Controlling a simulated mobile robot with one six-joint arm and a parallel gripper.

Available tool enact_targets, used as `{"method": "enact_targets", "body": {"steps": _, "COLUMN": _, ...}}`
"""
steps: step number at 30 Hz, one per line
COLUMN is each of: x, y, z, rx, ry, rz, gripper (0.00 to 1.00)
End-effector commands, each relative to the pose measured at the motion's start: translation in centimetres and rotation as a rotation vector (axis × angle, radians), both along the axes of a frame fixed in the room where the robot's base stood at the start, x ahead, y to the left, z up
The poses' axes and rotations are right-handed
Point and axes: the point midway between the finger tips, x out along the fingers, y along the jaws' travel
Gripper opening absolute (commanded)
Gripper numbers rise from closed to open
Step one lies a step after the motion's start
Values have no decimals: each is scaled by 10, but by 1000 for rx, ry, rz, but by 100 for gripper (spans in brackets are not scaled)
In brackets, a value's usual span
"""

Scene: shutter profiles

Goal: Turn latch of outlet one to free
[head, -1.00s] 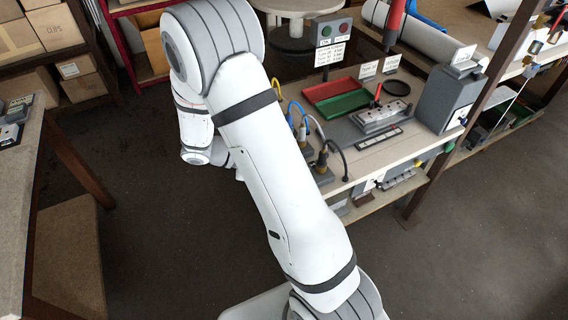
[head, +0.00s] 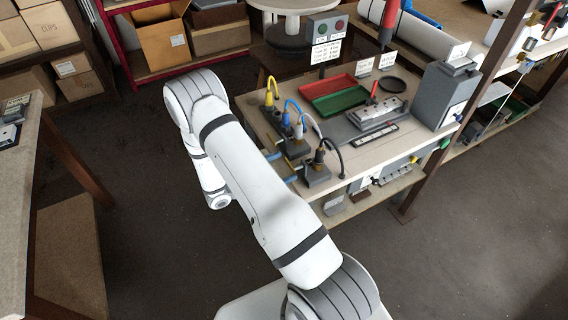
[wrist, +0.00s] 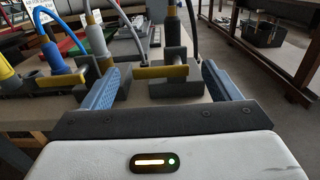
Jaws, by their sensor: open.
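My gripper (wrist: 163,86) is open, with its two blue fingers apart. Between and beyond them in the wrist view is a grey outlet block (wrist: 190,88) with a flat yellow latch bar (wrist: 162,72) lying crosswise. A dark plug (wrist: 173,38) stands in this block behind the bar. A second yellow bar (wrist: 62,79) lies crosswise on the block to the left, outside the fingers. In the head view, the row of outlets holds a yellow plug (head: 270,93), blue and grey plugs, and a black plug (head: 319,156) nearest me. I cannot read which outlet is one.
Red (head: 328,87) and green (head: 339,101) trays lie on the bench beyond the outlets. Cables arch above the plugs. The floor left of the bench is clear.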

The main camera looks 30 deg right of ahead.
Motion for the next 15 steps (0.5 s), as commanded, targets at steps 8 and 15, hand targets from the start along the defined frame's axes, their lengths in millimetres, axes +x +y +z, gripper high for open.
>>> {"method": "enact_targets", "body": {"steps": 8, "x": 0, "y": -19, "z": 0, "rx": 1, "ry": -1, "rz": -2, "gripper": 83}}
{"method": "enact_targets", "body": {"steps": 15, "x": 1, "y": -19, "z": 0, "rx": 1, "ry": -1, "rz": -2, "gripper": 79}}
